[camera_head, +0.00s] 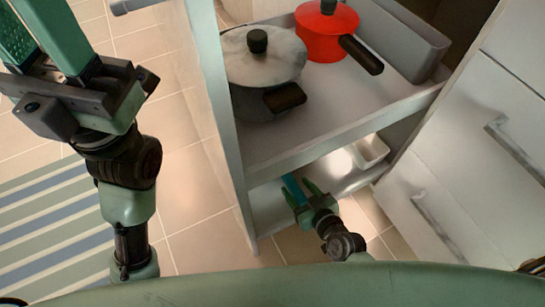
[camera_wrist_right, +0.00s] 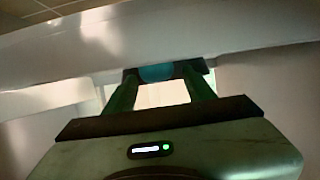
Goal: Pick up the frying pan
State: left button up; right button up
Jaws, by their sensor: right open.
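A light-blue bar (camera_head: 293,187), which may be the frying pan's handle, shows on the low shelf; the rest of it is hidden under the upper shelf. My right gripper (camera_head: 298,190) reaches in from below, with its green fingers apart on either side of the bar. In the right wrist view a blue rounded thing (camera_wrist_right: 157,73) lies between the fingertips of the open gripper (camera_wrist_right: 162,77); I cannot tell whether they touch. My left gripper (camera_head: 45,40) is at the upper left, away from the cabinet, its tips cut off by the frame.
The upper shelf (camera_head: 335,112) holds a grey lidded pot (camera_head: 262,65), a red lidded saucepan (camera_head: 326,30) and a grey bin (camera_head: 402,38). A white tray (camera_head: 370,150) sits low at the right. White drawers (camera_head: 480,140) bound the right. Floor at left is clear, with a striped rug (camera_head: 50,225).

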aim_at(294, 185)
jog(key=b+x, duration=0.1)
jog(key=x, duration=0.2)
jog(key=shift+a+f, duration=0.15)
jog(key=shift+c, duration=0.3)
grip_shut()
dwell(0.8)
jog(key=shift+w+r, duration=0.15)
jog(key=shift+r, duration=0.05)
